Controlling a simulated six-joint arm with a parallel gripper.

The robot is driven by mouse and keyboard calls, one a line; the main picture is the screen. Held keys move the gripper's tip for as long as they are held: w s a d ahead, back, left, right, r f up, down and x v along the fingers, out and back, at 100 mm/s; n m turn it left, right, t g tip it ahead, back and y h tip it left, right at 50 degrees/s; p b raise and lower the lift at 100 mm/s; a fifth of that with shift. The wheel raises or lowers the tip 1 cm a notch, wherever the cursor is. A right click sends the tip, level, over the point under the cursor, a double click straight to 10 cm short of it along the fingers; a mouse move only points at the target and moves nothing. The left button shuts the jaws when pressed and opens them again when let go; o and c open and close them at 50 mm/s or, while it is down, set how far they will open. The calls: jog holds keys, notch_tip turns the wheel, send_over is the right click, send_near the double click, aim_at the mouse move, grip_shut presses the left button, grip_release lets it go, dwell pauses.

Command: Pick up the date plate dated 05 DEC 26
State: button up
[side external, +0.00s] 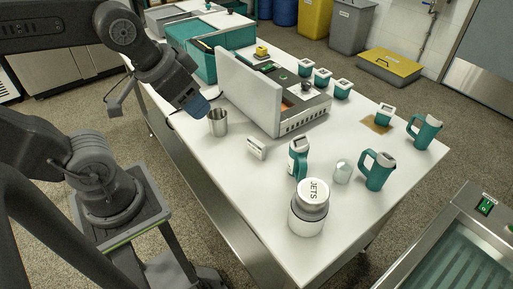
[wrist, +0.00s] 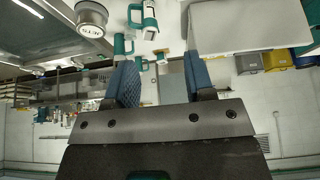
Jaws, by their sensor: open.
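A small white plate-like piece (side external: 257,148) stands on the white table, in front of the open machine; its marking is too small to read. Several teal holders with white tops, one of them (side external: 306,67), stand beyond the machine, and their markings are unreadable too. I cannot tell which piece, if any, bears 05 DEC 26. My gripper (side external: 197,106) is above the left edge of the table, near a steel cup (side external: 218,122) and left of the white piece. In the wrist view my gripper (wrist: 162,82) has its two blue fingers wide apart with nothing between them.
The machine (side external: 290,100) with its raised white lid (side external: 248,88) stands mid-table. A JETS jar (side external: 309,208), a glass (side external: 343,171) and teal mugs (side external: 378,170) (side external: 424,131) occupy the right part. A teal crate (side external: 198,60) is behind.

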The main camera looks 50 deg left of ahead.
jog(key=n+g+y, duration=0.2)
jog(key=n+g, duration=0.4)
jog(key=n, duration=1.3)
send_over(257, 141)
jog(key=d, duration=0.2)
notch_tip(257, 141, down, 16)
jog(key=f, duration=0.5)
jog(key=a+f, duration=0.1)
jog(key=f, duration=0.2)
jog(key=shift+a+f, duration=0.2)
jog(key=shift+f, duration=0.65)
jog(key=shift+a+f, duration=0.25)
jog(key=shift+f, duration=0.6)
jog(key=shift+a+f, duration=0.2)
jog(key=shift+f, duration=0.65)
jog(key=shift+c, duration=0.3)
grip_shut()
